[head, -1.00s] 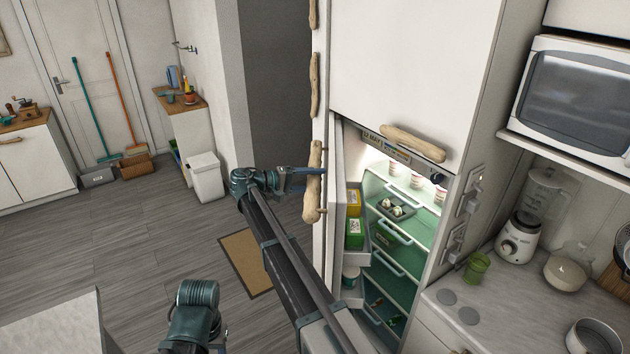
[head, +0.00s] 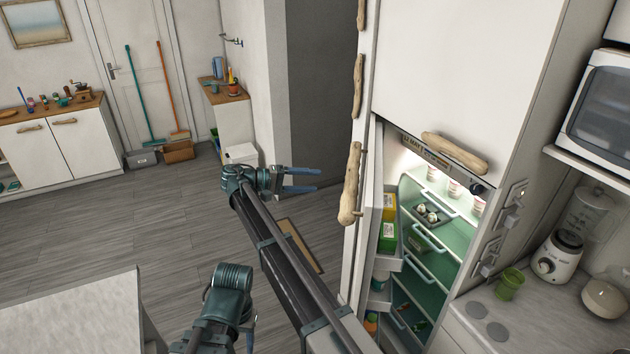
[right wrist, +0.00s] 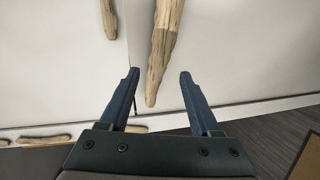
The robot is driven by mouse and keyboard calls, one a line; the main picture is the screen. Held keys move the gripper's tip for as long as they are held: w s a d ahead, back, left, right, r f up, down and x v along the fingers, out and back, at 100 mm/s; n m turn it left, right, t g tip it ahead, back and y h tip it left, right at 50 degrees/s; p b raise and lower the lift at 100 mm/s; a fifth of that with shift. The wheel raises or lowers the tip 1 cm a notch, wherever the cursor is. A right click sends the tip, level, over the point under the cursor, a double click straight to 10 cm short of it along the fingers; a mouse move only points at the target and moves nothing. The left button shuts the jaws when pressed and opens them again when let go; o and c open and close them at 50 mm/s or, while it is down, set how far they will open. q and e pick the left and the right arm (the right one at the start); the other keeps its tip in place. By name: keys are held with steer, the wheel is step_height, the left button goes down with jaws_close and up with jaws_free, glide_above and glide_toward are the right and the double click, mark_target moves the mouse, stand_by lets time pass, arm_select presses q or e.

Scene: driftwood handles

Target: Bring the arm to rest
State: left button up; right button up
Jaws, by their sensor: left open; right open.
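My right arm reaches out across the head view. Its gripper (head: 303,180) is open and empty, left of the fridge door's driftwood handle (head: 351,185) with a gap between them. In the right wrist view, the open fingers (right wrist: 160,75) point toward a long driftwood handle (right wrist: 160,55), which lies beyond the fingertips. My left arm is folded low in the head view. Its gripper (head: 249,338) shows only in small part behind the wrist, with nothing seen in it. The fridge door (head: 367,215) stands open.
A counter (head: 500,325) with a blender (head: 558,255) is at right, below a microwave (head: 605,105). A pale tabletop (head: 75,315) is at lower left. Open floor (head: 120,225) lies beyond.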

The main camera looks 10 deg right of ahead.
steer(key=s+d+f+n+y, duration=0.1)
steer(key=s+d+f+y, duration=0.1)
steer(key=s+f+y, duration=0.5)
steer(key=s+d+f+n+y, duration=0.1)
steer(key=s+d+f+y, duration=0.15)
steer(key=s+f, duration=0.8)
steer(key=s+a+t+y, duration=0.1)
steer(key=s+a+y, duration=0.5)
steer(key=s, duration=0.5)
steer(key=s+a+f+n+b, duration=0.1)
steer(key=s+a+f+b, duration=0.2)
steer(key=a+f+b, duration=0.2)
steer(key=s+a+f+n+g+b, duration=0.1)
steer(key=s+a+f+n+b, duration=0.1)
steer(key=a+f+b, duration=0.4)
step_height(320, 180, down, 5)
steer(key=s+h+b, duration=0.1)
steer(key=b, duration=0.3)
steer(key=shift+a+r, duration=0.15)
steer(key=shift+a, duration=0.15)
steer(key=shift+s, duration=0.1)
